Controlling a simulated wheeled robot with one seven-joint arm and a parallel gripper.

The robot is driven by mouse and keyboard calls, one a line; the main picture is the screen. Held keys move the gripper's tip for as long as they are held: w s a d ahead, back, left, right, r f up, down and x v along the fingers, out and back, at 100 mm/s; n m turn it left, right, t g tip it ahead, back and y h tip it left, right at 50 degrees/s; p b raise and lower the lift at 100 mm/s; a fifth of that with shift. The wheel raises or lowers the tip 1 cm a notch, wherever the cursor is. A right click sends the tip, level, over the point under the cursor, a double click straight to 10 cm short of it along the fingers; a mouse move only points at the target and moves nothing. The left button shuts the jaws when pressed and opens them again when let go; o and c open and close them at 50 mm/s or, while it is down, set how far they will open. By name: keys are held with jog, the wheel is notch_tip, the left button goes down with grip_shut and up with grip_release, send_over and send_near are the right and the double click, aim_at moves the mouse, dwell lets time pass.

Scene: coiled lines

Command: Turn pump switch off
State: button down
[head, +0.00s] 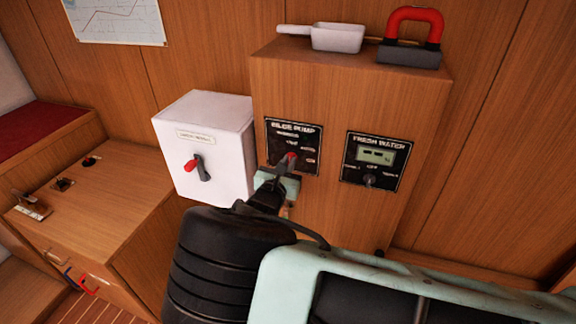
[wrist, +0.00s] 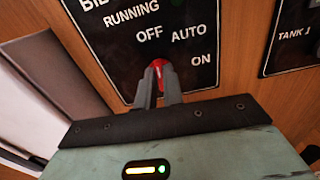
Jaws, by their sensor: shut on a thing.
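The bilge pump panel (head: 304,137) is a black plate on the front of a wooden cabinet. In the wrist view the panel (wrist: 115,48) shows the labels RUNNING, OFF, AUTO and ON. Its pump switch has a red tip, seen in the head view (head: 291,158) and in the wrist view (wrist: 158,66). My gripper (wrist: 160,84) is at the panel with its two dark fingers shut around the switch. The red tip shows between and above the fingertips, just below the OFF label. The rest of the switch is hidden by the fingers.
A fresh water panel (head: 375,162) with a knob sits to the right. A white box (head: 215,140) with a red-tipped handle is to the left. A white scoop (head: 336,38) and a red-handled object (head: 413,25) lie on the cabinet top.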

jog(key=shift+n, duration=0.4)
jog(key=c, duration=1.5)
grip_release()
jog(key=b+v, duration=0.5)
jog(key=v, duration=1.2)
jog(key=shift+s+a+b, duration=0.1)
jog(key=shift+s+b, duration=0.1)
jog(key=shift+b, duration=0.1)
